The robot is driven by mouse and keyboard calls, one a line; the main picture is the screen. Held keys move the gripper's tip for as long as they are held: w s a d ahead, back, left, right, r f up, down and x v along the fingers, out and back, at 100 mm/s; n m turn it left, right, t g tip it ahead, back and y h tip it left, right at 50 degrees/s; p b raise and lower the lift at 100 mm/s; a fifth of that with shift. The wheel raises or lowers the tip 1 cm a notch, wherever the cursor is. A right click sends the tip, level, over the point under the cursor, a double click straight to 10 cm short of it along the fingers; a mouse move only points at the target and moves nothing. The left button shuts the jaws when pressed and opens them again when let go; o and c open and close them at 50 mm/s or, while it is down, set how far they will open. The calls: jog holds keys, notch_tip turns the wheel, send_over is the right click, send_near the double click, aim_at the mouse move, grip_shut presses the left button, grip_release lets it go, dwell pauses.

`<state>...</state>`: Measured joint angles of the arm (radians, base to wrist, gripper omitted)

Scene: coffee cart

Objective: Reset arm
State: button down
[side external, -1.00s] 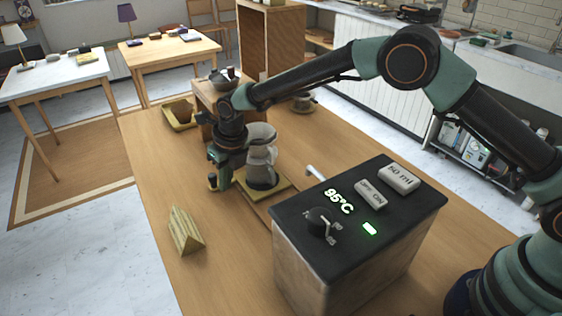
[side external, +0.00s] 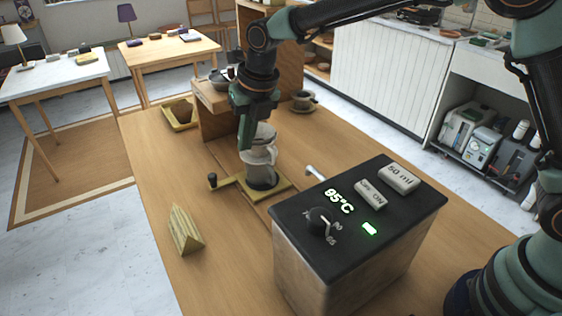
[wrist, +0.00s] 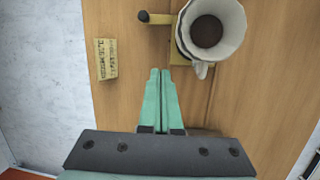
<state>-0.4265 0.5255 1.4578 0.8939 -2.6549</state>
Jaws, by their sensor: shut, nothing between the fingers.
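My gripper (side external: 245,142) points down above the wooden cart top (side external: 160,155), beside the pour-over dripper and carafe (side external: 260,160) in the side view. In the wrist view its green fingers (wrist: 161,75) are together and hold nothing. The dripper (wrist: 212,32) shows from above there, with dark coffee grounds inside its white filter. It stands on a yellow base (side external: 277,192) with a black-knobbed lever (side external: 213,181) sticking out to the left.
A dark-topped kettle machine (side external: 350,230) reading 95°C stands at the front right. A yellow wedge-shaped sign (side external: 185,230) stands at the front left. A wooden stand (side external: 215,110), a small yellow tray (side external: 180,120) and a cup on a saucer (side external: 303,104) are at the back.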

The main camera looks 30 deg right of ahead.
jog(key=s+d+r+m+t, duration=0.1)
jog(key=s+d+r+m, duration=0.3)
jog(key=d+m, duration=0.3)
jog(key=s+d+r+m, duration=0.4)
jog(key=d+r+m, duration=0.15)
jog(key=m, duration=0.35)
jog(key=s+d+m+t, duration=0.1)
jog(key=s+d+m, duration=0.3)
jog(key=m, duration=0.5)
jog(key=s+d+f+m+h, duration=0.1)
jog(key=s+d+m, duration=0.4)
jog(key=s+m, duration=0.3)
jog(key=shift+d+f+m+t, duration=0.25)
jog(key=shift+m+t, duration=0.15)
jog(key=shift+m, duration=0.8)
